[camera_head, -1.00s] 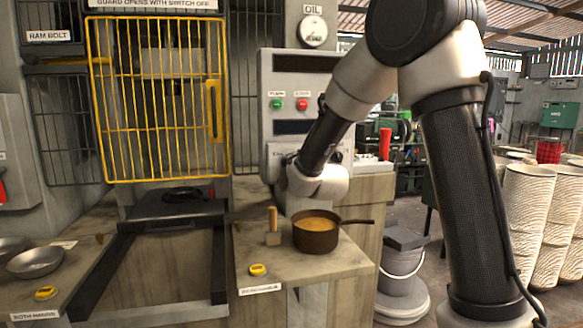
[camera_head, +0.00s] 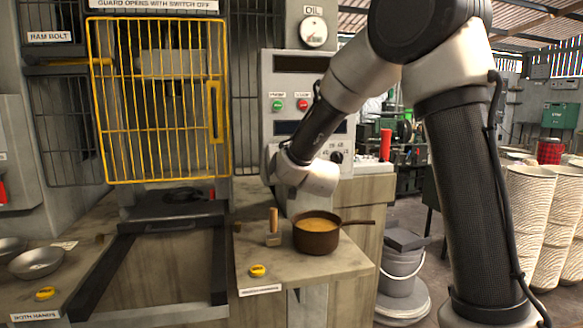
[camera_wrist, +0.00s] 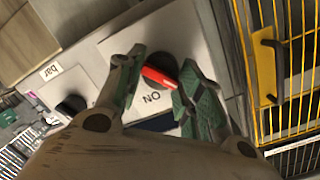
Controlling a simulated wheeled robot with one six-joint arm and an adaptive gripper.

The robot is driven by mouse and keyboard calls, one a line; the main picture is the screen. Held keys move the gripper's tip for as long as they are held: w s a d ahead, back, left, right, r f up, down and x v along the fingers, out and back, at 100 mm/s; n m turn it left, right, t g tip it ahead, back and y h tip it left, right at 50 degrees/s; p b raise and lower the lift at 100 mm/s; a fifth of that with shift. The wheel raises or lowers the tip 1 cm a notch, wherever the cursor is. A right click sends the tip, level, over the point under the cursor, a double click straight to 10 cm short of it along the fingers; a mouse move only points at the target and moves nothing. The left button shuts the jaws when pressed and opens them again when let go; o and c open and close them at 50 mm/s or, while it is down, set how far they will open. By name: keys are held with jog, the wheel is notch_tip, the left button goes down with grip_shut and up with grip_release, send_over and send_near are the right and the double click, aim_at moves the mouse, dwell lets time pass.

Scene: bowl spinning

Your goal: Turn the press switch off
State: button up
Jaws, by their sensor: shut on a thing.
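In the wrist view the press switch (camera_wrist: 158,76) is a red handle on a dark round base, set on a pale panel (camera_wrist: 215,25) with the word ON beside it. My gripper (camera_wrist: 160,84) has its green-padded fingers on either side of the red handle and is shut on it. In the head view my wrist is at the left front of the grey control panel (camera_head: 345,100), and it hides the switch and my fingertips. The yellow barred press guard (camera_head: 160,100) stands closed over the press at the left.
A brown pan (camera_head: 317,238) of yellowish contents and a wooden-handled tool (camera_head: 273,228) stand on the ledge below my wrist. Green and red buttons (camera_head: 290,105) sit higher on the panel. A yellow button (camera_head: 257,270) is on the ledge. The guard's bars also show close by in the wrist view (camera_wrist: 290,70).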

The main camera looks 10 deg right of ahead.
jog(key=shift+r+n, duration=0.1)
jog(key=shift+n, duration=0.5)
jog(key=o, duration=1)
jog(key=shift+a, duration=0.1)
jog(key=s+r, duration=0.1)
jog(key=s, duration=1.1)
jog(key=shift+r, duration=0.25)
